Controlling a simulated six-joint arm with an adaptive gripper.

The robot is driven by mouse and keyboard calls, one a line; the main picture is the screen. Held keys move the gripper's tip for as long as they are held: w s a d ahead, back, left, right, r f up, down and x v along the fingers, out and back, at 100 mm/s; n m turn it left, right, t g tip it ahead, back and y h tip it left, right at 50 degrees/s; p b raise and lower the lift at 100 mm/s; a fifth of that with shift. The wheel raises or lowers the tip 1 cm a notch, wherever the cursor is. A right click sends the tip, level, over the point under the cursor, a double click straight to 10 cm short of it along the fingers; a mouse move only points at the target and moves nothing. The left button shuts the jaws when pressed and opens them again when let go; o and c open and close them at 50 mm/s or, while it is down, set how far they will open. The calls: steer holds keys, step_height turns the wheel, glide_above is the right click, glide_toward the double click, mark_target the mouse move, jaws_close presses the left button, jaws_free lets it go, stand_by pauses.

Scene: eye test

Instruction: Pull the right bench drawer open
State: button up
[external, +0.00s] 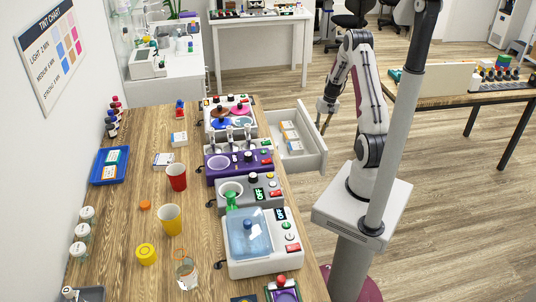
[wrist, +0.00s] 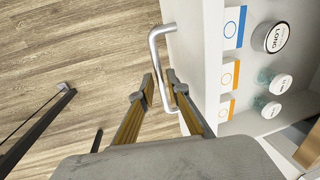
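The bench drawer (external: 318,165) is pulled well out from the bench's right side in the external view. It is light grey and holds small boxes and round lidded jars. In the wrist view, its front (wrist: 187,50) carries a silver bar handle (wrist: 156,55). My gripper (external: 325,128) is at the drawer's front, with my arm reaching over from the right. In the wrist view, my gripper (wrist: 161,80) has one finger on each side of the handle bar, close against it. The handle is hidden or too small to see in the external view.
The wooden bench (external: 140,185) carries several devices, a red cup (external: 176,178), a yellow cup (external: 170,220) and a blue tray (external: 110,165). Open floor (external: 300,90) lies beyond the drawer. Another table (external: 450,100) stands at the right.

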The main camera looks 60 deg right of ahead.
steer(key=shift+r, duration=0.35)
step_height(320, 180, up, 11)
steer(key=s+d, duration=0.1)
steer(key=shift+s+d+r, duration=0.2)
steer(key=shift+s+d, duration=0.05)
steer(key=shift+d, duration=0.05)
stand_by(0.4)
stand_by(0.6)
steer(key=s+a+r+n+t, duration=0.1)
steer(key=s+a+r+n, duration=0.2)
steer(key=a, duration=0.9)
steer(key=s+a+r+n+t+h, duration=0.1)
steer(key=s+a+r+n, duration=0.2)
steer(key=a+r, duration=0.7)
steer(key=s+a+r+n+t, duration=0.2)
steer(key=s+a+r, duration=0.5)
steer(key=a, duration=0.8)
steer(key=shift+a+r+n+h, duration=0.15)
steer(key=shift+a+n+h, duration=0.15)
steer(key=shift+n, duration=0.1)
